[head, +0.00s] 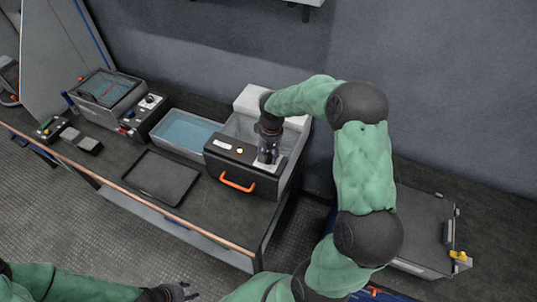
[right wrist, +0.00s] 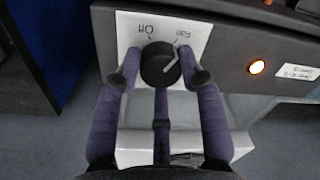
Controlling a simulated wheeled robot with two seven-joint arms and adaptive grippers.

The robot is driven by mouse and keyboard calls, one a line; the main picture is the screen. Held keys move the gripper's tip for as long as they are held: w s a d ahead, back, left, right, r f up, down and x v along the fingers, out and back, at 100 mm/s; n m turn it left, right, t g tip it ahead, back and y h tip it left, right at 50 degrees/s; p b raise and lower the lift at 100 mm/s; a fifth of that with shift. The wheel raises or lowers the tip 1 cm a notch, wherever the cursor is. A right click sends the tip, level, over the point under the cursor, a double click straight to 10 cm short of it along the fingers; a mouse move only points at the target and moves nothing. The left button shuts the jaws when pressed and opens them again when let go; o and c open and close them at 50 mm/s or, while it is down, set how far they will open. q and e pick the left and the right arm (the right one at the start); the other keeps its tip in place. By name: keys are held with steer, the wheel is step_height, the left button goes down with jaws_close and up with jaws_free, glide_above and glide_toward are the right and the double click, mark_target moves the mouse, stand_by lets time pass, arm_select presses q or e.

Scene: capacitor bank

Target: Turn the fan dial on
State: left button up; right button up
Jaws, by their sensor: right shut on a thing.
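The fan dial (right wrist: 160,64) is a round black knob on a white label plate (right wrist: 125,25) in the right wrist view. A pale line on the knob slants toward the printing at the upper right. The plate belongs to a dark box with an orange handle (head: 237,181). My right gripper (right wrist: 163,72) has its purple fingers on either side of the knob and is shut on it. In the head view my right gripper (head: 267,157) reaches down onto the box and hides the dial. My left gripper (head: 186,291) is at the bottom edge, empty, its fingers apart.
An orange lamp (right wrist: 256,67) glows on the box beside the plate. A blue-lined tray (head: 187,133), a black flat tray (head: 160,177) and a small control box (head: 148,107) stand along the bench to the left. A grey cabinet (head: 425,225) stands at right.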

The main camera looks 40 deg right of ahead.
mark_target(270, 156)
stand_by(0.3)
steer(key=o, duration=1.1)
steer(key=shift+o, duration=0.2)
steer(key=shift+r, duration=0.1)
step_height(270, 156, up, 12)
steer(key=shift+s+d, duration=0.15)
steer(key=shift+d, duration=0.15)
